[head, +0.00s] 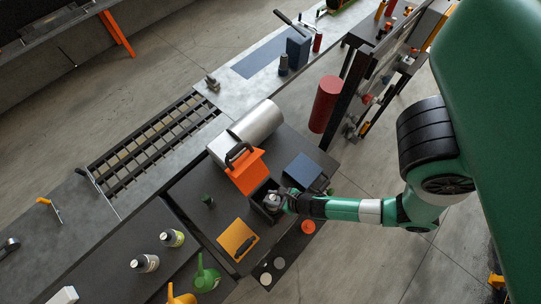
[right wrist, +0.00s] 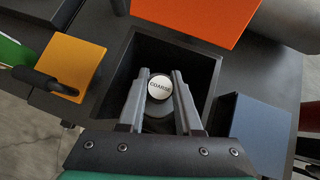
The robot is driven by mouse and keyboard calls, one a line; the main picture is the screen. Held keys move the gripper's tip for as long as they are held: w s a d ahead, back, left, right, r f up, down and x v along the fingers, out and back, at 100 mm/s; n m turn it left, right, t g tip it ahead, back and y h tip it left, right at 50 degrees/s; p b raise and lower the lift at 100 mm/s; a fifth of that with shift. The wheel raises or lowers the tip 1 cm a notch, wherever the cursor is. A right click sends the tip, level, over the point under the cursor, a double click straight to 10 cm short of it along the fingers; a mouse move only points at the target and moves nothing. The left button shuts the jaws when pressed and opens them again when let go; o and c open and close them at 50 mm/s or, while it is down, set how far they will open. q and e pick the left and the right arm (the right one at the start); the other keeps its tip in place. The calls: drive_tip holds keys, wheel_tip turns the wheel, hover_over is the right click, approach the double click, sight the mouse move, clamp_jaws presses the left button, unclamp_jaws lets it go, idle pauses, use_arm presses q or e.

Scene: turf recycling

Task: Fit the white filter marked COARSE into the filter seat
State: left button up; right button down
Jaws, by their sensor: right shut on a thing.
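The white filter (right wrist: 160,87) marked COARSE has a round white cap with a dark rim and a grey body below. My right gripper (right wrist: 161,76) is shut on it, one grey finger on each side. In the right wrist view the filter is over or inside a dark, square, open-topped box (right wrist: 205,70). I cannot tell how deep it sits or whether this box is the filter seat. In the head view my right gripper (head: 272,200) reaches from the right into the same box, and the filter is mostly hidden there. My left gripper is not in view.
An orange part (head: 247,172) with a black handle stands beside the box, near a silver cylinder (head: 257,122). A blue block (head: 302,171) and a yellow block (head: 238,239) flank the box. Bottles (head: 172,238) and a green can (head: 206,275) stand at lower left.

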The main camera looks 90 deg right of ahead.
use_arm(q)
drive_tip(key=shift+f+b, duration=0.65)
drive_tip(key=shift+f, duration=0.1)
use_arm(e)
drive_tip(key=shift+f, duration=1)
drive_tip(key=c, duration=0.5)
unclamp_jaws()
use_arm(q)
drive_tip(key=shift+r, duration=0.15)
use_arm(e)
drive_tip(key=shift+r, duration=0.15)
